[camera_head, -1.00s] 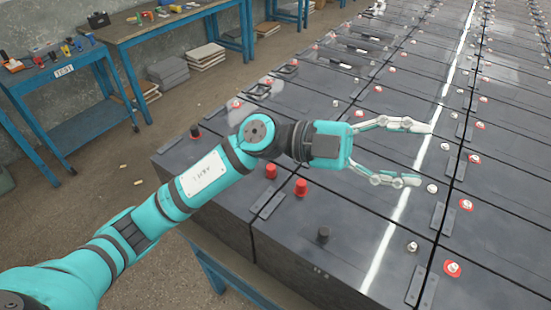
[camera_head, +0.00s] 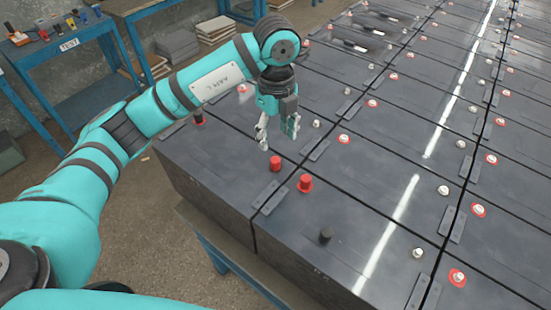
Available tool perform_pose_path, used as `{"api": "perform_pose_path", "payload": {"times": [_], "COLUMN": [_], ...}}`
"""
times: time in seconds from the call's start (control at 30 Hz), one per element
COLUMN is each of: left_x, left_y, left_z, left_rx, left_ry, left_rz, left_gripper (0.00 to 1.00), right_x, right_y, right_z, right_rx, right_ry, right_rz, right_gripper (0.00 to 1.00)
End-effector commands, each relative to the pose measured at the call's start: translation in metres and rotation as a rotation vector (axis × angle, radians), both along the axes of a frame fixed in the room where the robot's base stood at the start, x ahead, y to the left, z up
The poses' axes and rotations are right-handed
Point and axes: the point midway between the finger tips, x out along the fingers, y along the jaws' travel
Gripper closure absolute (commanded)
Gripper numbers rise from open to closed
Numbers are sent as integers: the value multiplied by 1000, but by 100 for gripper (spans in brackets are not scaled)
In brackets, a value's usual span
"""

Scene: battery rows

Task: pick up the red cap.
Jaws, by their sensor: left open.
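Two red caps stand upright on the near battery tops: one red cap (camera_head: 275,163) just below my gripper in the picture, and another red cap (camera_head: 305,183) a little nearer and to the right. My left gripper (camera_head: 278,140) points down above the batteries. Its fingers are spread apart with nothing between them, and its tips look close to the first red cap but apart from it. My right gripper is out of the picture.
Long rows of dark batteries (camera_head: 390,160) with metal link plates and red-ringed terminals fill the right side. A black cap (camera_head: 326,235) stands near the front edge. A blue table (camera_head: 65,62) with small items is at the left. Open floor lies left of the batteries.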

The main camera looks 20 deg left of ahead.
Motion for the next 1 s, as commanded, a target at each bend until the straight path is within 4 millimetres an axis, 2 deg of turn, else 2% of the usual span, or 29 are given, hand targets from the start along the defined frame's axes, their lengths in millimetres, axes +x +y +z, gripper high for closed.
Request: {"api": "perform_pose_path", "payload": {"times": [0.03,0.2,0.37,0.47,0.6,0.7,1.0], "left_x": [-1,0,0,0,1,2,3], "left_y": [1,0,0,2,4,3,3], "left_z": [-8,-34,-45,-52,-73,-88,-96], "left_rx": [1,0,-2,0,-1,-1,-2], "left_ry": [4,3,1,4,4,3,-1], "left_rz": [1,0,0,1,0,-1,-1], "left_gripper": [47,47,47,47,47,47,47], "right_x": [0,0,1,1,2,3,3], "right_y": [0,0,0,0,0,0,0], "right_z": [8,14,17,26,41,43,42], "right_rx": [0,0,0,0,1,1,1], "right_ry": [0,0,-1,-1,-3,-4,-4], "right_rz": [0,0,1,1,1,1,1], "right_gripper": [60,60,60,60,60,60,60]}}
